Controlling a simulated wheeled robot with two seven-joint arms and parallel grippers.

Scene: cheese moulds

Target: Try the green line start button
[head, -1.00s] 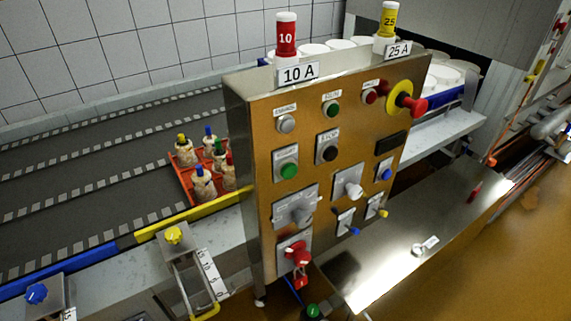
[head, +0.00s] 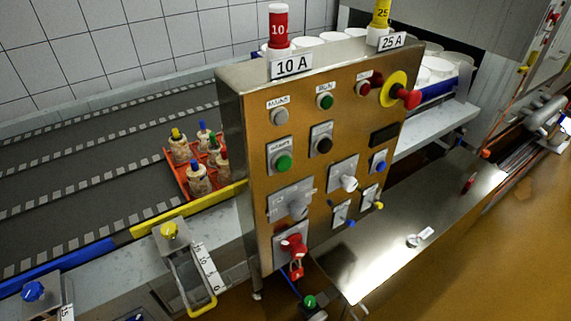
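The green start button (head: 284,162) sits on a grey square plate at the left of the brownish metal control panel (head: 330,135). A smaller green round lamp or button (head: 325,101) is above it to the right, under a small label. A black button (head: 322,145) is right of the green start button. A red rotary switch (head: 293,245) is at the panel's lower left, with a red padlock (head: 297,269) hanging at it. Neither of my grippers is in view.
A red emergency-stop knob (head: 408,98) on a yellow ring juts out at the panel's upper right. Red (head: 279,27) and yellow (head: 380,15) fuses stand on top. A red crate of bottles (head: 179,176) is on the dark conveyor (head: 90,165). A steel shelf (head: 440,215) extends right.

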